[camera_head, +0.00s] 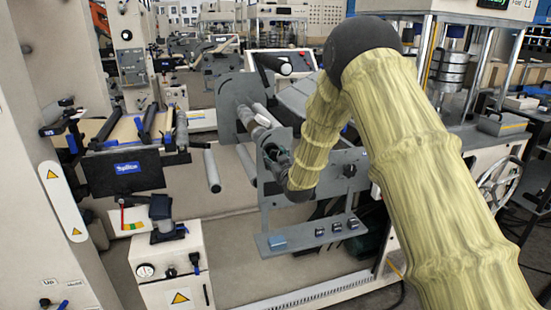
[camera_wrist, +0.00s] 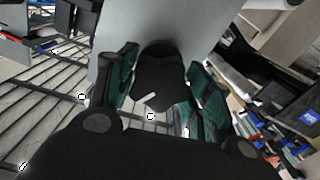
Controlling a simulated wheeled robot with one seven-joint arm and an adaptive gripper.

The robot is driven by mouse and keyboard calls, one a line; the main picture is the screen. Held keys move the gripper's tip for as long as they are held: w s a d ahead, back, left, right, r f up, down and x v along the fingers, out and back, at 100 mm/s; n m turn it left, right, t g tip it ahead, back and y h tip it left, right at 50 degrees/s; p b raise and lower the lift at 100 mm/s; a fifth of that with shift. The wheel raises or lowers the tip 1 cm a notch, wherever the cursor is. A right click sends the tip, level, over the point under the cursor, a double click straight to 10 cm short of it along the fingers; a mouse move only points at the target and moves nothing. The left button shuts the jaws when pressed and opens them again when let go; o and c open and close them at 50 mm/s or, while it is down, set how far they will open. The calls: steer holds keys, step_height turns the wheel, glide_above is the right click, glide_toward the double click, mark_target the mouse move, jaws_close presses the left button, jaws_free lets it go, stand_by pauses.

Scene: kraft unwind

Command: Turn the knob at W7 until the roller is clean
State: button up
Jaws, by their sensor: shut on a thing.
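My gripper (camera_head: 275,157) is at the grey side plate (camera_head: 285,133) of the unwind stand in the head view. In the wrist view, its green-padded fingers (camera_wrist: 163,82) are on both sides of a black knob (camera_wrist: 157,68) with a white mark, and are shut on it. The knob is in front of a grey plate (camera_wrist: 195,25). In the head view the gripper and arm hide the knob. Grey rollers, one of them a slanting roller (camera_head: 212,171), are left of my gripper. I cannot tell which roller is meant or whether it is clean. No W7 label is readable.
A shelf (camera_head: 315,235) with small dark blocks is below my gripper. A handwheel (camera_head: 499,183) stands at the right. A dark Splice table (camera_head: 125,170) and a white cabinet (camera_head: 173,265) stand at the left. Some floor shows between the machines.

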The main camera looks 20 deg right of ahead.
steer(key=m+b, duration=0.1)
steer(key=m, duration=0.3)
steer(key=shift+m, duration=0.3)
steer(key=shift+f+m+b, duration=0.15)
steer(key=shift+m+b, duration=0.2)
steer(key=shift+m, duration=0.45)
steer(key=shift+m+b, duration=0.6)
steer(key=shift+m, duration=1.1)
steer(key=o, duration=1)
steer(key=shift+o, duration=0.2)
